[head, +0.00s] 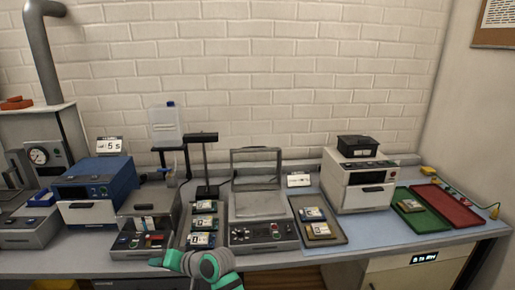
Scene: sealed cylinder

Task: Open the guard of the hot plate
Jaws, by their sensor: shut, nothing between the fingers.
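No label tells which unit is the hot plate.
A tray (190,244) with several labelled packs and a dark post (205,165) stand left of the middle unit. Another pack tray (335,238) and a white oven-like box (357,185) stand right. A blue box (95,190) is at left. Green and red trays lie far right.

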